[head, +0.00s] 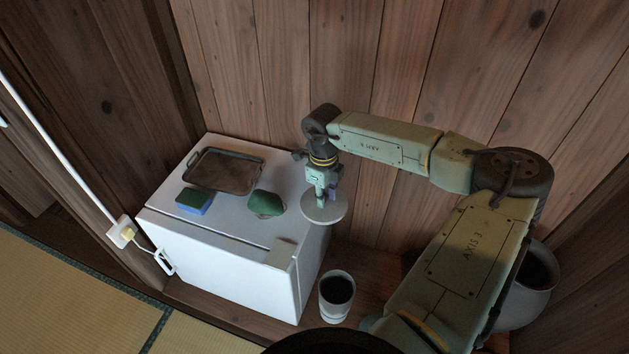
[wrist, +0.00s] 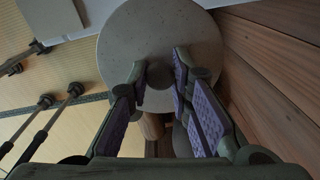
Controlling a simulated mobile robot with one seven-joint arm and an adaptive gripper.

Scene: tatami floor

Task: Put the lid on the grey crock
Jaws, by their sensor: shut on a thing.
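My gripper (head: 320,197) is shut on the knob of a round, pale grey lid (head: 335,211), held roughly level beside the right edge of the white fridge top. In the wrist view, the purple-padded fingers (wrist: 160,78) close on the knob from both sides, and the speckled lid (wrist: 160,30) spreads beyond them. A pale grey, open vessel with a dark inside (head: 326,308) stands upright on the wooden floor, below the lid and apart from it. A larger grey pot (head: 517,310) stands at the right, partly hidden by my arm. I cannot tell for sure which is the crock.
A low white fridge (head: 220,262) carries a dark tray (head: 226,171), a blue-green sponge (head: 195,201) and a green lump-like thing (head: 266,204). Wooden walls stand close behind. A cable with a plug (head: 122,232) hangs at the left. Tatami (head: 50,300) lies at the front left.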

